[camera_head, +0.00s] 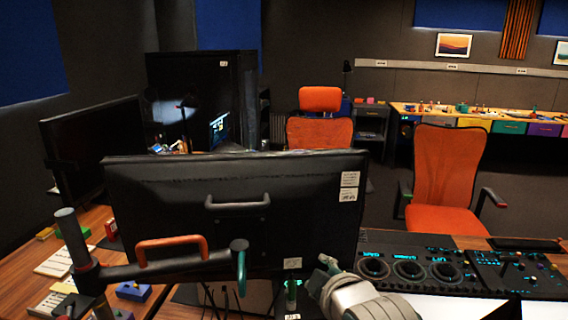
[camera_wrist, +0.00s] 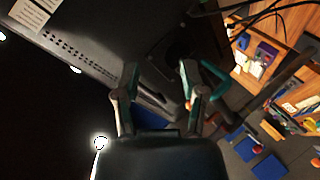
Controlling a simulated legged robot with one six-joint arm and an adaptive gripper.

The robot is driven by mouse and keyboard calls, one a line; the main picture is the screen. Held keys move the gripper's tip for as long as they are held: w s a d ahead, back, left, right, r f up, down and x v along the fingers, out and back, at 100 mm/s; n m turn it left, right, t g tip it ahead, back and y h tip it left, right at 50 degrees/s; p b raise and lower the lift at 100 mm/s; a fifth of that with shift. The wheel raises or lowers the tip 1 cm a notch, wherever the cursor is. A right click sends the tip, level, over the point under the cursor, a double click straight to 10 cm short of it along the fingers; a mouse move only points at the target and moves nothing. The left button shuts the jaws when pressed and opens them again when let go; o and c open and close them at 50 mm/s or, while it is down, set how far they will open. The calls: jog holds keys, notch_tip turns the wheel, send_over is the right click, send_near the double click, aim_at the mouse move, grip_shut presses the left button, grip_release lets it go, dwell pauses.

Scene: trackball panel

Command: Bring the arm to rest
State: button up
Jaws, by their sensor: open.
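My gripper (camera_head: 324,272) shows at the bottom centre of the head view, in front of the lower right edge of a black monitor's back (camera_head: 280,225). In the wrist view, the two fingers of my gripper (camera_wrist: 158,85) stand apart with nothing between them. The dark monitor casing, with its vent slots and a white label (camera_wrist: 30,14), lies beyond the fingers. The trackball panel (camera_head: 408,280), with three dark round trackballs and teal lights, sits to the right of my gripper. I cannot tell whether the fingers touch the monitor.
A monitor arm with an orange handle (camera_head: 172,246) and a post (camera_head: 72,240) crosses the lower left. A second monitor (camera_head: 95,140) stands at left. Orange chairs (camera_head: 447,165) stand behind the desk. Cables (camera_wrist: 265,14) hang near the monitor in the wrist view.

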jog(key=s+d+f+m+g+h, duration=0.1)
jog(key=s+d+f+m+g, duration=0.2)
jog(key=s+d+m, duration=0.2)
jog(key=s+d+f+m+g+h, duration=0.2)
jog(key=s+d+f+m+g, duration=0.1)
jog(key=s+m, duration=0.6)
jog(key=shift+d+f+g, duration=0.25)
jog(key=shift+d+g, duration=0.35)
jog(key=shift+d, duration=0.4)
